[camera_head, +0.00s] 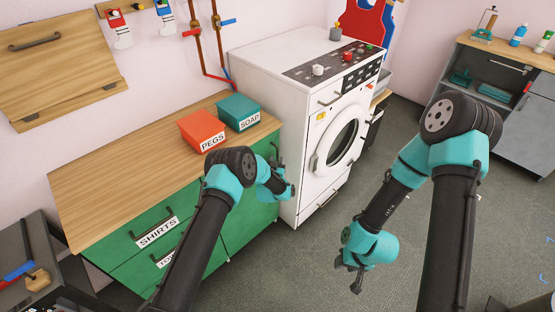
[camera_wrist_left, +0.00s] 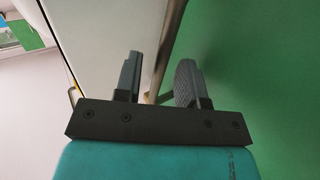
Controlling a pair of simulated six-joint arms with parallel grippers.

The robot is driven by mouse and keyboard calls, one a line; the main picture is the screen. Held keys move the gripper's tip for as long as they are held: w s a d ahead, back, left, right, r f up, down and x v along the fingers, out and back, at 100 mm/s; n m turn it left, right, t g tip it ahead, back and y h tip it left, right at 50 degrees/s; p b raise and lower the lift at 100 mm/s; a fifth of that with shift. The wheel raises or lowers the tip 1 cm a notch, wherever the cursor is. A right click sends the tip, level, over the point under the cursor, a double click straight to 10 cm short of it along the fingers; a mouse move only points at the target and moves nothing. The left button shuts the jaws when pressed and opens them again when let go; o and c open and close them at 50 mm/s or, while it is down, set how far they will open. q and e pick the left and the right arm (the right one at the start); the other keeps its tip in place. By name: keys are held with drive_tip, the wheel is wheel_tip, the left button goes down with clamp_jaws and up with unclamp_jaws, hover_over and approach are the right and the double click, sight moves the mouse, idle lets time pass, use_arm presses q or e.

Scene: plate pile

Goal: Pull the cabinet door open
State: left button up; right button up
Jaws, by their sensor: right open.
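The green cabinet (camera_head: 240,228) has a wooden top, and its right front section is a plain green door panel, filling the right of the left wrist view (camera_wrist_left: 265,70). My left gripper (camera_head: 285,178) is at the right end of the cabinet front, close to the washing machine. In the left wrist view, its two fingers (camera_wrist_left: 158,82) are apart, with a thin metal bar handle (camera_wrist_left: 173,45) running between them; I cannot tell whether they touch it. My right gripper (camera_head: 347,279) hangs open and empty over the floor.
A white washing machine (camera_head: 302,150) stands right beside the cabinet. A red PEGS box (camera_head: 198,128) and a teal SOAP box (camera_head: 238,110) sit on the cabinet top. Drawers labelled SHIRTS (camera_head: 158,233) are at its left. Grey floor (camera_head: 300,265) in front is clear.

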use_arm(q)
drive_tip(key=shift+x, duration=0.75)
clamp_jaws()
